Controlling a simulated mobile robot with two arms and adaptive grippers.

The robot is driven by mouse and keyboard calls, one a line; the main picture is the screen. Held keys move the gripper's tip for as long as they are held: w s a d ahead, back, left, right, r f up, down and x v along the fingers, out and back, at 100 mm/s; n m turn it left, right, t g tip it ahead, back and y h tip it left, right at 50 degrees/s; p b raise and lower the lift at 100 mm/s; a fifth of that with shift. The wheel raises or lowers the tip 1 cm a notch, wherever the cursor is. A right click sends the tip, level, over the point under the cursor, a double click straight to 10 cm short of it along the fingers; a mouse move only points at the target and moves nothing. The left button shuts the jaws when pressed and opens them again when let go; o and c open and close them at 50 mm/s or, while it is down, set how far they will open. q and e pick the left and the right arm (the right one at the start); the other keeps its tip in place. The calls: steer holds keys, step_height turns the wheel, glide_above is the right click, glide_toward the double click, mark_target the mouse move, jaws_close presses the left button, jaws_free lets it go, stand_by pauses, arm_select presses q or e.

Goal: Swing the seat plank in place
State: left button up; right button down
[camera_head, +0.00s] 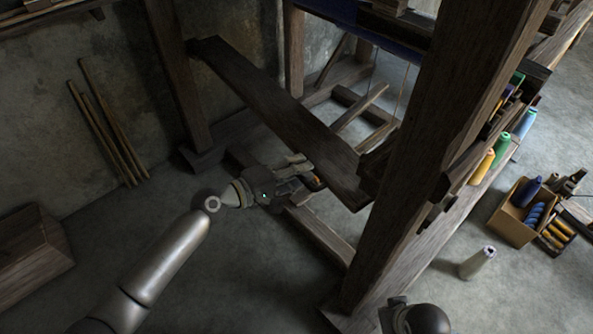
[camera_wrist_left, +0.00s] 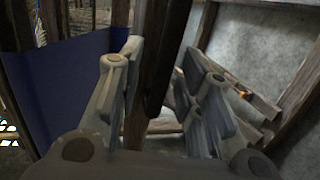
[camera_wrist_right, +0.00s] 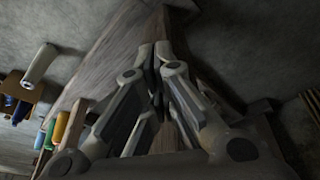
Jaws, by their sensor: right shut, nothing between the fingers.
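The seat plank (camera_head: 270,105) is a long dark wooden board. It runs slantwise from the left post to the loom's big front post, where its near end shows at the right. My left gripper (camera_head: 316,174) is at the plank's near side, close to its right end. In the left wrist view, the fingers (camera_wrist_left: 155,85) are spread apart, with a dark wooden piece, likely the plank, between or beyond them. I cannot tell whether they touch it. My right gripper (camera_wrist_right: 157,75) is shut and empty in the right wrist view, with loom timber behind it.
The thick front post (camera_head: 440,130) stands right of the plank. Coloured bobbins (camera_head: 482,166) stand on the ledge behind it. A box (camera_head: 515,212) and a white cone (camera_head: 478,262) are on the floor at right. Sticks (camera_head: 105,125) lean on the left wall.

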mark_target(324, 151)
arm_select(q)
jaws_close()
arm_select(e)
steer(key=shift+s+f, duration=0.15)
arm_select(q)
steer(key=shift+d, duration=0.1)
